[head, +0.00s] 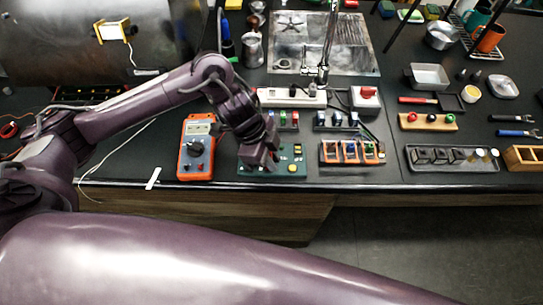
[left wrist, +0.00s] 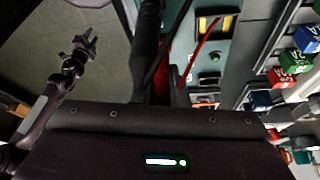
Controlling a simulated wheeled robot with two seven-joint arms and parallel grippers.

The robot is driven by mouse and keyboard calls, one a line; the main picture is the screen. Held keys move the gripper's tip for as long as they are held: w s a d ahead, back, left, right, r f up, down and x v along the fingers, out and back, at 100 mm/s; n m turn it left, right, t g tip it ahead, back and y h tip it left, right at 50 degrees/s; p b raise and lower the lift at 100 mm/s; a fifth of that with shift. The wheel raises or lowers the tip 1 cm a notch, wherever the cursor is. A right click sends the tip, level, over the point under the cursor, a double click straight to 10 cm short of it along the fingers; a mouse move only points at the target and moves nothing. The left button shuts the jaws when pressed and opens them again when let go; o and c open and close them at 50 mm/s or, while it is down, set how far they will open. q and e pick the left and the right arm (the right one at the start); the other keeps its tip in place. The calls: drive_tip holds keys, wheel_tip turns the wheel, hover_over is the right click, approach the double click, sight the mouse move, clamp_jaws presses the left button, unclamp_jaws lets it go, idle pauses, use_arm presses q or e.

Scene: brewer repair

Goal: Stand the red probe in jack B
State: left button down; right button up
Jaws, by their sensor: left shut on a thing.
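My left gripper (head: 262,162) is shut over the left part of the green jack board (head: 298,166) near the bench's front edge. In the left wrist view a red piece, likely the red probe (left wrist: 161,88), shows between the dark fingers, mostly hidden by them. A thin red lead (left wrist: 203,38) runs beside it over the board. The probe's tip is hidden, so I cannot tell whether it is in a jack, and no jack letter is readable. An arm end, likely my right gripper (left wrist: 84,42), shows small at the left of the wrist view; its jaw state is unclear.
An orange multimeter (head: 196,150) lies just left of the board. A tray with orange-framed blocks (head: 352,152) sits to its right. Small coloured blocks (head: 288,120) stand close behind. A white power strip (head: 291,97) lies farther back. Floor is open beyond the front edge.

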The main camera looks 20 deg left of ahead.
use_arm(q)
drive_tip(key=c, duration=1.3)
unclamp_jaws()
drive_tip(key=shift+c, duration=0.2)
drive_tip(key=v, duration=0.7)
drive_tip(key=shift+a+r, duration=0.2)
drive_tip(key=shift+r, duration=0.15)
